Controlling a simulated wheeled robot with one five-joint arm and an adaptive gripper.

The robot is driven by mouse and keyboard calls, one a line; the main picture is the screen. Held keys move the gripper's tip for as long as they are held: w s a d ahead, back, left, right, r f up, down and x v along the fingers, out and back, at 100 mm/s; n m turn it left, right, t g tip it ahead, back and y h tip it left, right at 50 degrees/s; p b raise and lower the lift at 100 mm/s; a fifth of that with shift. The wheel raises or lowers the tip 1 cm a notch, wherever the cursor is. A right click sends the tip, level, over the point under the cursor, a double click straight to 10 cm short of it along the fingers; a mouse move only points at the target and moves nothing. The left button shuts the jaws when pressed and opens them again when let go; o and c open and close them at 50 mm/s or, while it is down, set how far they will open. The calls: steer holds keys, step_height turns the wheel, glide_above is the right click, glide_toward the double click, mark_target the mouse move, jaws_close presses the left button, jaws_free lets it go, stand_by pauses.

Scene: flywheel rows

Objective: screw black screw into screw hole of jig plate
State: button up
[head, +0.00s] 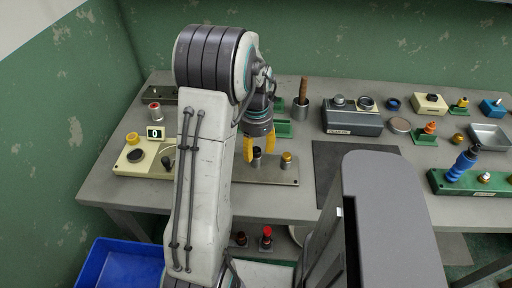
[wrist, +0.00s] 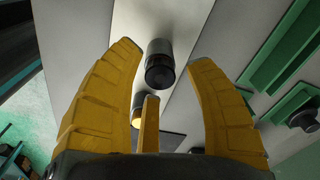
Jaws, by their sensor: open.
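The jig plate (head: 272,175) is a flat grey plate near the front of the table, left of centre; it also shows in the wrist view (wrist: 192,20). A dark cylinder, apparently the black screw (head: 257,158), stands on it below my gripper (head: 258,147). In the wrist view the black screw (wrist: 160,68) is between the spread yellow fingers of my gripper (wrist: 164,54), with visible gaps on both sides. My gripper is open and holds nothing. The screw hole is not visible, and I cannot tell how deep the screw sits.
A brass-topped knob (head: 287,160) stands on the plate to the right. A yellowish box with a black knob (head: 136,156) and a small display (head: 155,132) are left. A dark mat (head: 335,175) lies right. Green blocks (head: 284,129) and a grey cup (head: 300,109) stand behind.

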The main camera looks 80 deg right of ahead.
mark_target(257, 147)
steer(key=shift+r, duration=0.1)
step_height(257, 147, up, 12)
stand_by(0.7)
stand_by(0.7)
steer(key=w+a+f+n, duration=0.1)
steer(key=a+f+n, duration=0.5)
steer(key=n, duration=0.3)
steer(key=w+a+r+n, duration=0.2)
steer(key=w+a+n, duration=0.5)
steer(key=w+a, duration=0.65)
steer(key=w+a+r+n+t, duration=0.1)
steer(key=w+a+r+n, duration=0.1)
steer(key=a+n, duration=0.4)
steer(key=w+a+r+n+t, duration=0.2)
steer(key=w+a+n, duration=0.2)
steer(key=a, duration=1)
steer(key=n, duration=0.2)
steer(key=shift+w+a+r+n+t, duration=0.2)
steer(key=shift+n+t, duration=0.1)
